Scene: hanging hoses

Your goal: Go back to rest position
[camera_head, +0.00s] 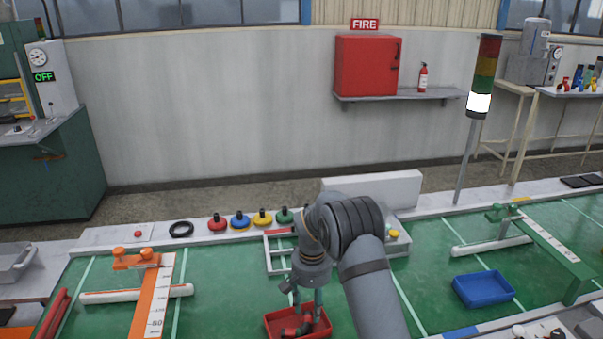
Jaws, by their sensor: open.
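My gripper (303,302) points down over a red tray (270,326) at the bottom middle of the view. It is open, with its fingers reaching down to the tray's opening. Dark red pieces (298,329) lie in the tray below the fingers; their exact shape is hard to make out. I cannot tell if the fingers touch them. My arm comes up from the bottom right and bends over above the tray, hiding part of the table behind it.
An orange ruled bar (158,300) and white tube (100,297) lie left. A white frame (270,262) stands just behind my gripper. Several colored knobs (240,221) line the back edge. Right are a blue tray (484,289), green ruled bar (545,240) and signal tower (482,85).

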